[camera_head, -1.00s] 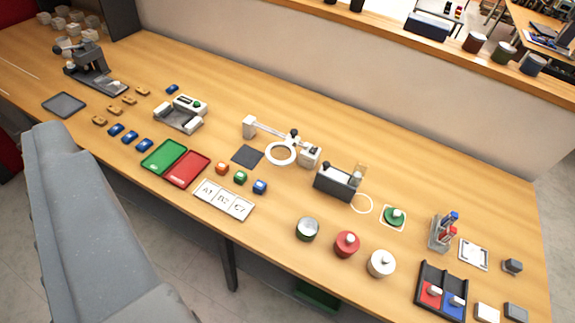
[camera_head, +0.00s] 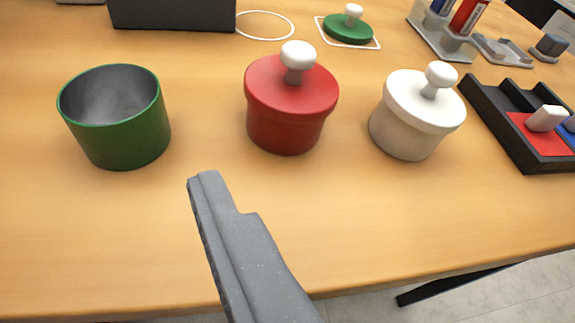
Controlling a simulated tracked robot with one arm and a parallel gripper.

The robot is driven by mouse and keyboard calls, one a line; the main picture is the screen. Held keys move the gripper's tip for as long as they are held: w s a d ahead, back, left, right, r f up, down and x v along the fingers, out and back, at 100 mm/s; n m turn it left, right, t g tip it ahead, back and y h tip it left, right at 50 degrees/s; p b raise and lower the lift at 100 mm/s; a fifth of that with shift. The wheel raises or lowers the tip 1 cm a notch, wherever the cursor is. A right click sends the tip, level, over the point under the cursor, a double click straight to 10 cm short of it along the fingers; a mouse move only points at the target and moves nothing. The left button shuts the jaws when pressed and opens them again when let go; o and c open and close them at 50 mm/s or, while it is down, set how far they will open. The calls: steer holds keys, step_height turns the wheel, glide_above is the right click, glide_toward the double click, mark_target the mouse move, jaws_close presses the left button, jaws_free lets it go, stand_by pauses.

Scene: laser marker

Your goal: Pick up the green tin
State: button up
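The green tin (camera_head: 121,128) stands upright and uncovered on the wooden table at the left, its grey inside showing. A green lid with a white knob (camera_head: 348,27) lies on a white-outlined square at the back. My gripper (camera_head: 207,180) reaches in from the bottom, in front of the tins, to the right of the green tin and apart from it. Only one grey finger shape shows, so its opening is hidden. I see nothing held at its tip.
A red lidded tin (camera_head: 287,108) and a white lidded tin (camera_head: 414,115) stand to the right. A black tray (camera_head: 500,115) with red and blue sections is at far right. A dark box (camera_head: 172,14) stands behind. The table's front edge is near; its front left surface is clear.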

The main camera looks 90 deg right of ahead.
mark_target(116, 138)
steer(key=x, duration=0.3)
steer(key=b+x, duration=0.1)
steer(key=x, duration=0.4)
steer(key=shift+s+d+f+b, duration=0.2)
steer(key=shift+d+f+b, duration=0.15)
steer(key=shift+f, duration=0.1)
steer(key=x, duration=0.2)
steer(key=b+x, duration=0.1)
steer(key=x, duration=0.1)
steer(key=shift+s+d+f, duration=0.15)
steer(key=shift+s+d, duration=0.05)
steer(key=shift+w+d+f+b, duration=0.2)
steer(key=shift+w+d+b, duration=0.1)
steer(key=shift+w+d, duration=0.1)
steer(key=c, duration=1.1)
